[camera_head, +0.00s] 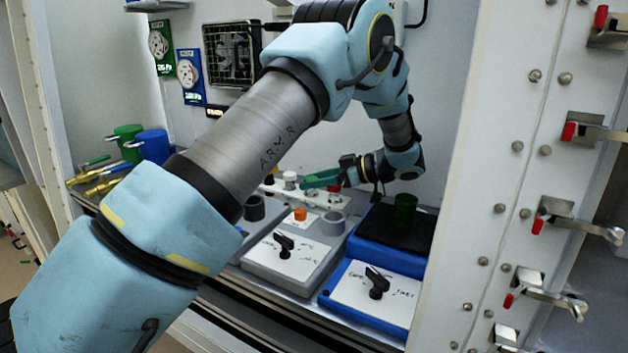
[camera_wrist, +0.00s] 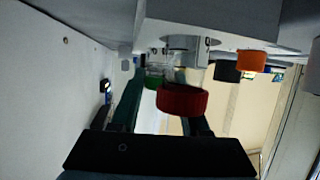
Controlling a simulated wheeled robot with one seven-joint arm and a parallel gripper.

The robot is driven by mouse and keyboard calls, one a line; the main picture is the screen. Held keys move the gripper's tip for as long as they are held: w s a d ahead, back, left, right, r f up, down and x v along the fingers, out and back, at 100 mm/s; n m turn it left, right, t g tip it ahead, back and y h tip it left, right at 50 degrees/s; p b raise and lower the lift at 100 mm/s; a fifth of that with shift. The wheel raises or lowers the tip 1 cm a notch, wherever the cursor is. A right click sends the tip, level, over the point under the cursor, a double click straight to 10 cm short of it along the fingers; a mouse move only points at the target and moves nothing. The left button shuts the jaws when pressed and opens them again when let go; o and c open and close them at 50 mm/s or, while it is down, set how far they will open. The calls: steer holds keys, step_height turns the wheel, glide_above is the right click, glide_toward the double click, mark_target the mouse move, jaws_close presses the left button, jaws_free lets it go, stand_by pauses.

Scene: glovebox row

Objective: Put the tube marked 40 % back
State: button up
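My gripper (camera_head: 322,181) reaches into the glovebox from the right and points left, low over a row of small capped items. In the wrist view its two fingers (camera_wrist: 160,115) stand apart, with a gap between them. A red-capped tube (camera_wrist: 182,99) shows in front of that gap and partly covers the right finger; the red cap also shows just below the gripper in the head view (camera_head: 334,188). I cannot tell whether a finger touches it. A green-capped item (camera_wrist: 153,82) is just left of it. No 40 % marking is readable.
A grey device with a black knob (camera_head: 284,245) and an orange-capped item (camera_head: 300,214) stand in front. To the right are a blue device (camera_head: 370,293) and a black-topped blue block bearing a green cup (camera_head: 405,210). Green and blue containers (camera_head: 153,146) stand at left.

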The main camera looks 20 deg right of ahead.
steer(key=o, duration=0.4)
steer(key=shift+c, duration=0.2)
steer(key=shift+r, duration=0.2)
steer(key=b+v, duration=0.3)
steer(key=v, duration=0.9)
steer(key=shift+a, duration=0.1)
